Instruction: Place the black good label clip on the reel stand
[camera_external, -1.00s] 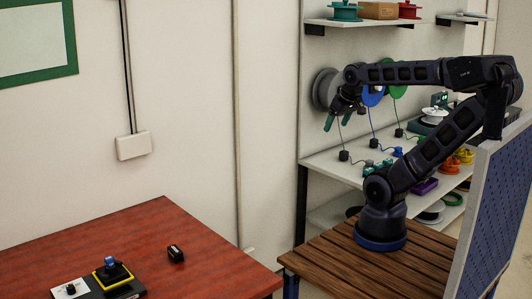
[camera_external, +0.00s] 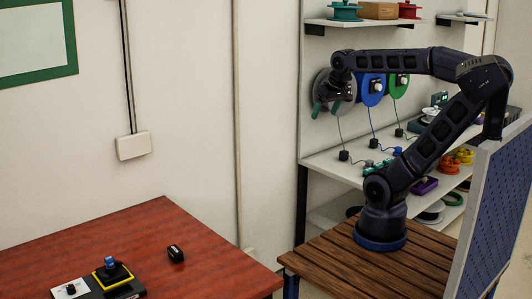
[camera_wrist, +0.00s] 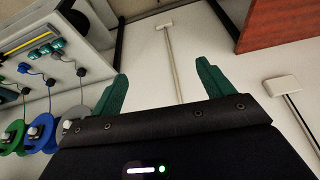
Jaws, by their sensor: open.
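My gripper (camera_external: 326,108) is open and empty, with green fingers pointing down in front of the wall reels. In the wrist view its fingers (camera_wrist: 162,72) are spread apart with nothing between them. A small black clip-like object (camera_external: 175,254) lies alone on the red table, far below and left of my gripper; any label on it is too small to read. At the table's front left is a black stand-like fixture (camera_external: 113,274) with a yellow border and a blue top. I cannot tell for certain whether it is the reel stand.
The red table (camera_external: 160,225) has free room around the black object. A white panel with a black knob (camera_external: 70,290) sits beside the fixture. Grey, blue (camera_external: 372,90) and green reels hang on the wall over a cluttered shelf (camera_external: 330,165). A blue pegboard (camera_external: 495,210) stands at right.

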